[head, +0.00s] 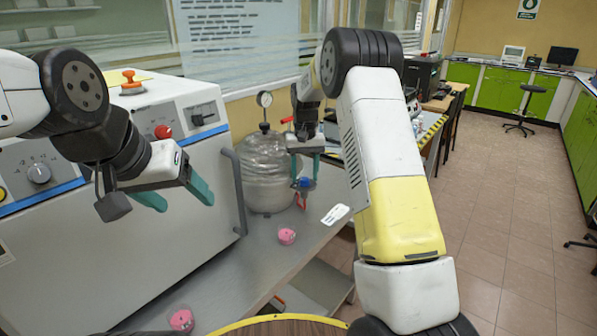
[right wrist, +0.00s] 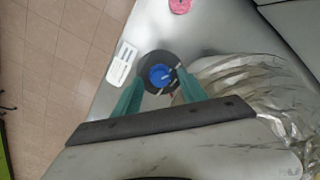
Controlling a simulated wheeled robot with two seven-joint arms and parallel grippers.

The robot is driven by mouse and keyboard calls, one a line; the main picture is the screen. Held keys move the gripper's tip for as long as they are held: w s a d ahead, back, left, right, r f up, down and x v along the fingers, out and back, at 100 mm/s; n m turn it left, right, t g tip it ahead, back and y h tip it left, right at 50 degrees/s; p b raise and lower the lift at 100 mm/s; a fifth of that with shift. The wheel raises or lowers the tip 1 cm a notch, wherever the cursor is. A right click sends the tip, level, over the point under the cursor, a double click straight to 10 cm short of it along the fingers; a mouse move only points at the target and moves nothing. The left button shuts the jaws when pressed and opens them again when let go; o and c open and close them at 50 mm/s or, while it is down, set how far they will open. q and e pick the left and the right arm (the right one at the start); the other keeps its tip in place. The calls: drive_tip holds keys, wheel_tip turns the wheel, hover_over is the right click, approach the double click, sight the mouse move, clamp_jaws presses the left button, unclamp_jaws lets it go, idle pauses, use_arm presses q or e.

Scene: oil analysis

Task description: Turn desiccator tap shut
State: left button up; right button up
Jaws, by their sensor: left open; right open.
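The desiccator (head: 266,170) is a clear, rounded vessel with a gauge on top, standing on the grey bench beside the large white machine. A small red lever (head: 287,120) shows near its top; I cannot tell whether this is the tap. A blue-topped part (head: 304,183) with red below stands at the vessel's right side. My right gripper (head: 305,166) is open above it, pointing down. In the right wrist view, the blue centre and dark round rim (right wrist: 160,75) lie between the fingertips; contact cannot be told. My left gripper (head: 180,199) is open and empty before the machine.
A white label or card (head: 335,214) lies on the bench (head: 262,258) to the right. Pink round items (head: 287,236) (head: 181,319) lie nearer the front. The white machine (head: 195,215) with a grey side handle borders the bench at left. Open floor (head: 510,220) lies right.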

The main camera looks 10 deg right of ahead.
drive_tip(key=shift+f, duration=0.4)
clamp_jaws()
drive_tip(key=shift+m, duration=0.4)
drive_tip(key=m, duration=1.1)
idle(0.4)
